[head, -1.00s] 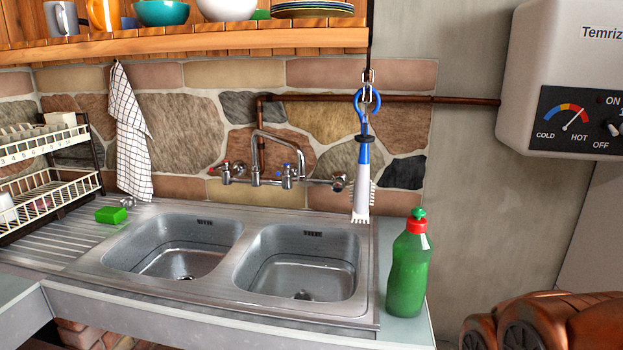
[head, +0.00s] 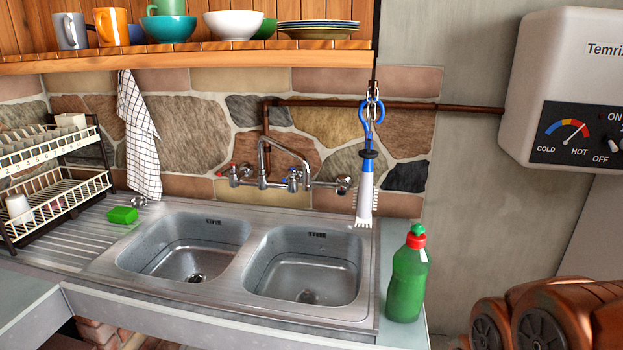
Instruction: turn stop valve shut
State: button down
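A wall tap (head: 268,160) with a curved spout stands above the double sink. It has a red-marked handle (head: 230,173) on the left and a blue-marked handle (head: 292,178) on the right. A short pipe runs right from it to a round metal fitting (head: 343,185), which may be the stop valve; its setting is too small to tell. A blue and white brush (head: 366,170) hangs on a chain just right of this fitting. My gripper is not in view. Copper-coloured parts at the lower right look like my arm, apart from the tap.
A green soap bottle (head: 408,277) stands right of the sink (head: 245,280). A wooden shelf (head: 190,59) with crockery overhangs the wall. A dish rack (head: 60,190), green sponge (head: 122,215) and checked towel (head: 140,140) are left. A water heater (head: 570,95) hangs right; bare wall lies below it.

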aim_at(341, 189)
jog(key=u, duration=0.5)
jog(key=k, duration=1.1)
jog(key=z, duration=0.2)
jog(key=i, duration=1.5)
jog(key=u, duration=0.75)
